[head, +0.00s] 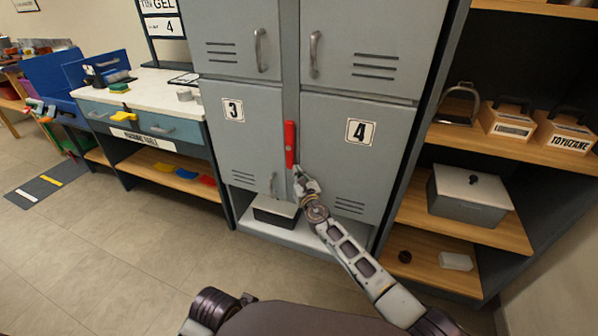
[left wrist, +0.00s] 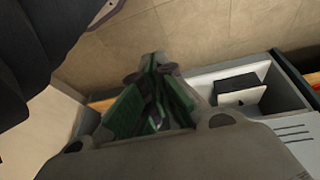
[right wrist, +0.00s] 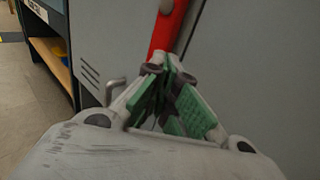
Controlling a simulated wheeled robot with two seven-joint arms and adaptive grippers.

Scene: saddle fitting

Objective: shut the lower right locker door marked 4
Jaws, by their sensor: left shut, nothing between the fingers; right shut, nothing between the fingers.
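The lower right locker door marked 4 (head: 355,150) looks flush or nearly flush with the locker front in the head view; I cannot tell whether a small gap remains. A red bar (head: 290,145) stands upright by its left edge. My right gripper (head: 299,176) is shut and empty, just below the red bar, at the seam between doors 3 and 4. In the right wrist view, its fingertips (right wrist: 166,72) are by the lower end of the red bar (right wrist: 166,28); contact is unclear. My left gripper (left wrist: 157,85) is shut and empty above the floor, seen only in the left wrist view.
The door marked 3 (head: 240,135) is beside it, with a grey handle. Below is an open bay with a dark box (head: 275,212). Wooden shelves (head: 470,225) stand right, a workbench (head: 150,108) left. The tiled floor (head: 120,245) in front is clear.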

